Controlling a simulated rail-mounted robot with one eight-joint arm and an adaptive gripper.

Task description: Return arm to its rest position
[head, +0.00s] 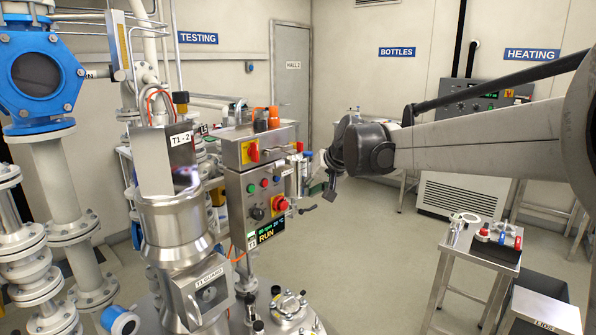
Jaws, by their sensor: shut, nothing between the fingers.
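My arm (480,140) reaches in from the right edge to the middle of the picture, raised above the floor. Its dark joint (370,148) hides part of what lies beyond. My gripper (331,190) shows small and dark at the far end of the arm, just right of the control panel (266,205). It is shut and holds nothing that I can see. I cannot tell from this view how far it stands from the panel.
The steel T1-2 vessel (180,225) stands left of the panel, which has a red knob and a lit RUN display. A small table (480,245) with coloured-handled items and a LIDS box (545,312) stand at the lower right. Floor between panel and table is clear.

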